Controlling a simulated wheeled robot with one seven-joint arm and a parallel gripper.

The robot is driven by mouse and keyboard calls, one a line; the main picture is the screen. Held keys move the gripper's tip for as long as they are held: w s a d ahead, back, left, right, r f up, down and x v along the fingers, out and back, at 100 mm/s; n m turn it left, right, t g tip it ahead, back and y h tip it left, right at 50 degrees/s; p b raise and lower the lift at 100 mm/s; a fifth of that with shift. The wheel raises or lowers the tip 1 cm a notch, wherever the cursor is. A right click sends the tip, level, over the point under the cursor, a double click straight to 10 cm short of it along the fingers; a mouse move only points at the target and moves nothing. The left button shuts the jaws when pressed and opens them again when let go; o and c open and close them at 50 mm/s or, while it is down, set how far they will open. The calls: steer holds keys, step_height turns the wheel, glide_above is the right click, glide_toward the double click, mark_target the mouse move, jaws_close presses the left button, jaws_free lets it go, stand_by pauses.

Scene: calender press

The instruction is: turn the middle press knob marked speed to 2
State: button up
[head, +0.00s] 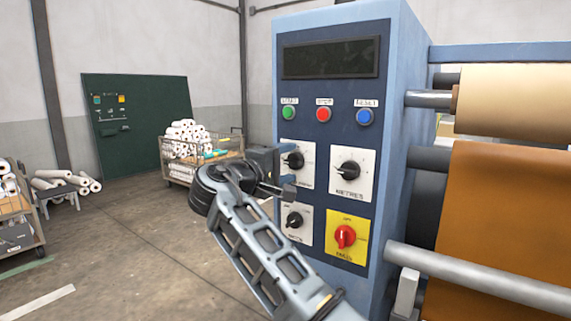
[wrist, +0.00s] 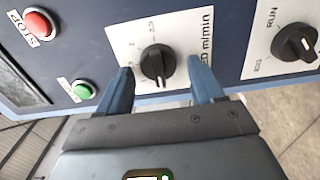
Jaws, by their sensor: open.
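The black speed knob (wrist: 157,64) sits on a white plate whose visible lettering ends in "ED m/min" in the wrist view. Scale marks surround it, but I cannot read the setting surely. In the head view the knob (head: 293,160) is at the upper left of the dial group, its plate partly covered by my gripper (head: 283,176). In the wrist view my gripper (wrist: 159,74) is open, one blue finger on each side of the knob's near part. A small gap seems to show on both sides; contact cannot be told.
A RUN/ECO selector (wrist: 294,43) lies right of the speed knob in the wrist view. The METRES knob (head: 348,170) and red knob on yellow (head: 345,236) are close by. Green (head: 289,113), red (head: 323,114) and blue (head: 364,117) buttons sit above. Rollers flank the panel at right.

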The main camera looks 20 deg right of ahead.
steer(key=c, duration=1)
